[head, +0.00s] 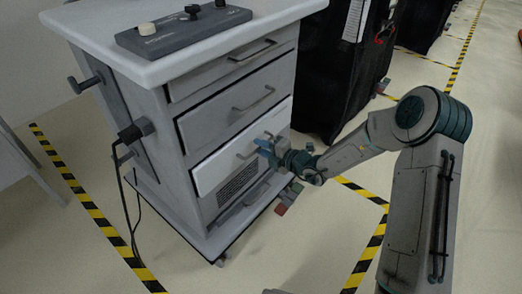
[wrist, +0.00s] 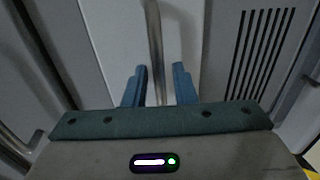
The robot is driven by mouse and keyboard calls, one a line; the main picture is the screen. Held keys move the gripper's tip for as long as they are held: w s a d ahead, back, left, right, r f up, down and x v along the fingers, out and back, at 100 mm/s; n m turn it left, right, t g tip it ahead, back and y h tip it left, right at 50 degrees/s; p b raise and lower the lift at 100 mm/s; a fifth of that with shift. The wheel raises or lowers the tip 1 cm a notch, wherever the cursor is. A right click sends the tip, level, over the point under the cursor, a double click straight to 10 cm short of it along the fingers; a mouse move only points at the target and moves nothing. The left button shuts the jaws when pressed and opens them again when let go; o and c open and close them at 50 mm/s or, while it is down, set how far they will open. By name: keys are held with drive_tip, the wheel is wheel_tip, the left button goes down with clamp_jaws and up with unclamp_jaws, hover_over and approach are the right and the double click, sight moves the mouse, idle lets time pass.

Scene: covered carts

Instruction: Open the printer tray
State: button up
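A grey cart (head: 160,110) with a white top has stacked drawers on its front. My gripper (head: 267,147) is at this handle. In the wrist view my gripper (wrist: 159,72) has its two blue fingers apart, with the metal handle (wrist: 155,35) running between them and a small gap on each side. The vent slots (wrist: 260,50) show to the right. Whether a finger touches the handle is hard to tell.
Two upper drawers (head: 225,108) with bar handles look closed. A control box (head: 183,32) sits on the cart top. A plug with cables (head: 135,130) hangs on the left side. A black covered cart (head: 335,75) stands behind right.

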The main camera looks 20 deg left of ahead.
drive_tip(key=shift+w+a, duration=0.15)
drive_tip(key=shift+a, duration=0.1)
